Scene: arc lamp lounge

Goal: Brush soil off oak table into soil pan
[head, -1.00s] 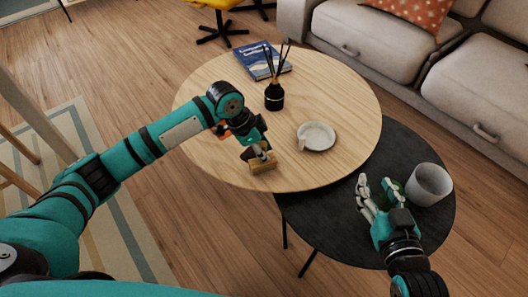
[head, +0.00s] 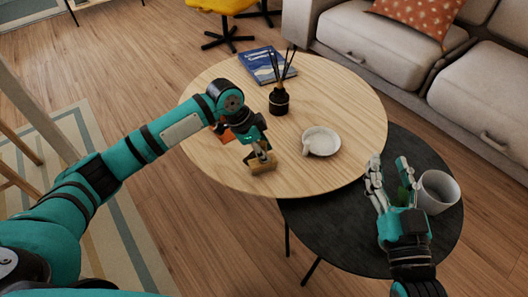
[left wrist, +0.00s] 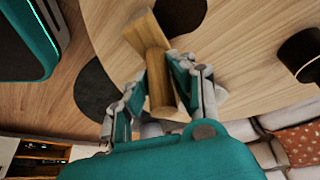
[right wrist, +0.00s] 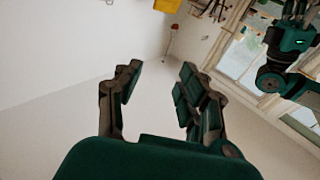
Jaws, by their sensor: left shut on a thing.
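My left gripper (head: 262,147) is shut on a wooden brush (head: 263,165). The brush is at the front part of the round oak table (head: 330,95), its wooden block low at the tabletop; I cannot tell if it touches. In the left wrist view the brush's handle (left wrist: 161,92) is between the fingers. My right gripper (head: 389,180) is open and empty above the dark side table, left of a grey pot; its spread fingers also show in the right wrist view (right wrist: 160,85). An orange item (head: 222,136) is partly hidden behind my left gripper; I cannot tell if it is the soil pan. I cannot make out soil.
On the oak table stand a white dish (head: 321,141), a black reed diffuser (head: 279,101) and a blue book (head: 266,65). The grey pot (head: 437,192) stands on the dark side table (head: 330,225). A sofa (head: 380,40) bounds the back right. The oak table's right part is clear.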

